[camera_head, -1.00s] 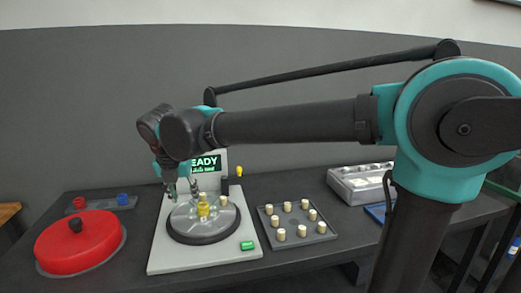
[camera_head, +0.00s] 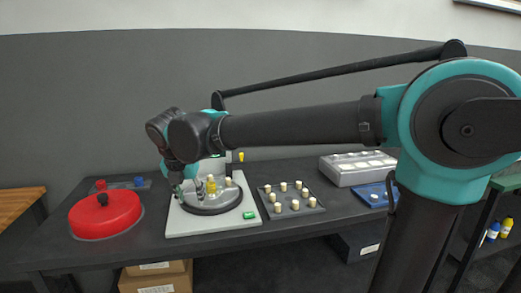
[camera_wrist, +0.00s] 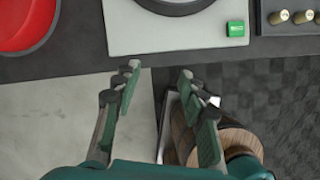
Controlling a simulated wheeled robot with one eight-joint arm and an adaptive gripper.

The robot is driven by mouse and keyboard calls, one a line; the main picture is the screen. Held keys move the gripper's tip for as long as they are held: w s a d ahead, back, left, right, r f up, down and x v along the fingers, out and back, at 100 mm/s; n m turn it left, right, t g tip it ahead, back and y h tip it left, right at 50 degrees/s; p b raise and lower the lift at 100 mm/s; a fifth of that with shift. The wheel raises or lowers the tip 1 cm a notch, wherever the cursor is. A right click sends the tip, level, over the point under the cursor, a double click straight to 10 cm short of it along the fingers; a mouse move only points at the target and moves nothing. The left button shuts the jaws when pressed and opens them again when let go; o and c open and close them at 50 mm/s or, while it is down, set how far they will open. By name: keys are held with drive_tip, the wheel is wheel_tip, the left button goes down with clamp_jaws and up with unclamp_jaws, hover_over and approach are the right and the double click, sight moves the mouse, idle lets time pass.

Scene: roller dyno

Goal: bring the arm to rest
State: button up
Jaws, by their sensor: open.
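My arm is stretched out to the left across the head view, elbow bent at the right. My gripper (camera_head: 188,187) hangs at its end and overlaps the left part of the white tester with the round dark platter (camera_head: 211,206). In the wrist view my gripper (camera_wrist: 158,78) has its two green-grey fingers well apart with nothing between them. There the fingers show over the floor, just in front of the bench's front edge, with the tester's base (camera_wrist: 180,42) beyond. A yellow piece (camera_head: 211,184) stands on the platter.
A red lid (camera_head: 105,216) with a black knob is at the left of the bench. A tray of several pale cylinders (camera_head: 312,206) is right of the tester, a grey case (camera_head: 356,172) farther right. Cardboard boxes (camera_head: 155,278) stand under the bench. A brown cylinder (camera_wrist: 235,142) shows below the gripper.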

drive_tip(key=w+d+f+m, duration=0.1)
drive_tip(key=d+f+m, duration=0.3)
drive_tip(key=d+m, duration=0.3)
drive_tip(key=w+d+f+m, duration=0.1)
drive_tip(key=d+f+m, duration=0.35)
drive_tip(key=d, duration=0.45)
drive_tip(key=w+d+f+m, duration=0.1)
drive_tip(key=d+f+m, duration=0.3)
drive_tip(key=d+m, duration=0.3)
drive_tip(key=s+d+f+m, duration=0.5)
drive_tip(key=d+m, duration=0.3)
drive_tip(key=s+d+f+m, duration=0.5)
drive_tip(key=d+f+m, duration=0.1)
drive_tip(key=d+m, duration=0.2)
drive_tip(key=shift+s+d+f+m, duration=0.2)
drive_tip(key=shift+m, duration=0.15)
